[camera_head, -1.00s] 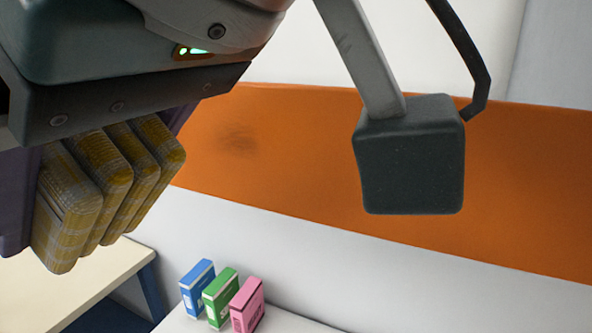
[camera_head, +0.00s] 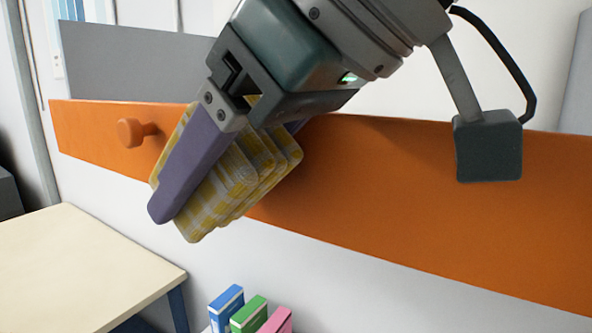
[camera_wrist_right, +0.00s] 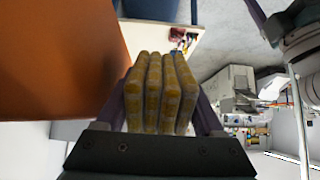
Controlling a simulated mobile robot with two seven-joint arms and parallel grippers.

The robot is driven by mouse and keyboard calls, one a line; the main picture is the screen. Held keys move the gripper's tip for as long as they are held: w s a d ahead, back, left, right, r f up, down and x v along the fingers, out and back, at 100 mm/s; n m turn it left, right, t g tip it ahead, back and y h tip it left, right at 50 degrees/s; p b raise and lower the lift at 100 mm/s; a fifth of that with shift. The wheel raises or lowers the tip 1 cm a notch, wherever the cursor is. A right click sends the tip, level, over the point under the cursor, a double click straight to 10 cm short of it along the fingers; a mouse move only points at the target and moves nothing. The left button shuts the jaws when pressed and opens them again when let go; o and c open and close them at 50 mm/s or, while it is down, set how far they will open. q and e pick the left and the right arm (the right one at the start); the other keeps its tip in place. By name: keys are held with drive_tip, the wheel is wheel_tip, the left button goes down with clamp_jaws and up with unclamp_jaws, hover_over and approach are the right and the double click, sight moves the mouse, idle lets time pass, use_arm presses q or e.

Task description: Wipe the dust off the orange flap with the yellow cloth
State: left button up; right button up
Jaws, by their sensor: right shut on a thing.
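The orange flap (camera_head: 420,200) is a long board that runs across the head view, with a round orange knob (camera_head: 130,132) near its left end. My right gripper (camera_head: 222,180) is shut on the folded yellow checked cloth (camera_head: 215,195). The cloth hangs in several layers between the purple fingers, in front of the flap; I cannot tell whether it touches. The gripper and cloth cover part of the flap, and no clear dust patch shows now. In the right wrist view the cloth (camera_wrist_right: 160,90) sits between the fingers, with the flap (camera_wrist_right: 55,60) beside it at left.
A cream table (camera_head: 80,260) with blue legs stands at lower left. Blue (camera_head: 226,305), green (camera_head: 248,315) and pink (camera_head: 275,322) boxes stand at the bottom. A grey panel (camera_head: 135,65) rises behind the flap's left part. The flap's right part is largely clear in front.

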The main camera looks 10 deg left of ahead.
sight(293, 159)
drive_tip(key=shift+w+d, duration=0.1)
drive_tip(key=shift+w, duration=0.15)
idle(0.3)
drive_tip(key=shift+s+d+p, duration=0.25)
drive_tip(key=shift+d, duration=0.35)
drive_tip(key=shift+s+d+p, duration=0.2)
drive_tip(key=shift+d+p, duration=0.05)
drive_tip(key=shift+d, duration=0.4)
drive_tip(key=shift+s+d+p, duration=0.25)
drive_tip(key=shift+d, duration=0.35)
drive_tip(key=shift+r+p, duration=0.1)
drive_tip(key=shift+p, duration=0.2)
drive_tip(key=shift+w, duration=0.15)
drive_tip(key=shift+w+a+p, duration=0.2)
drive_tip(key=shift+w+a, duration=0.15)
drive_tip(key=shift+a, duration=0.55)
drive_tip(key=shift+w+a+p, duration=0.2)
drive_tip(key=shift+w+a, duration=0.1)
drive_tip(key=shift+a, duration=0.6)
